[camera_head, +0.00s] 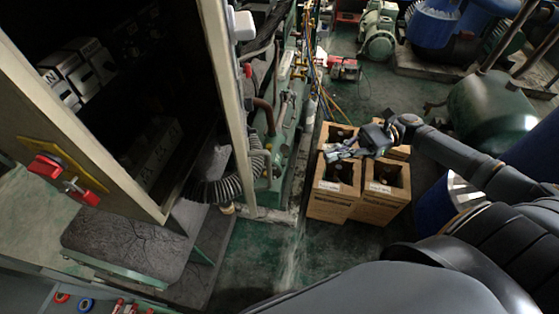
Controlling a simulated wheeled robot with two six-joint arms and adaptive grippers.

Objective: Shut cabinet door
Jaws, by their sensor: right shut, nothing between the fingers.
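An open metal cabinet (75,140) fills the left of the head view, its inside dark. A pale upright panel (228,95), seen nearly edge-on, stands at the right of the opening and looks like the cabinet door swung open. A white handle-like part (241,24) sits near its top. My right gripper (340,153) is shut and empty. In the picture it lies to the right of the panel, clear of it, and overlaps the cardboard boxes. My left gripper is not in view.
Open cardboard boxes (381,206) holding dark cylinders stand on the floor in the middle. Pipes and a corrugated hose (215,190) lie by the cabinet. Red switch handles (50,170) stick out at the left. Green floor (275,245) is clear between the cabinet and boxes.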

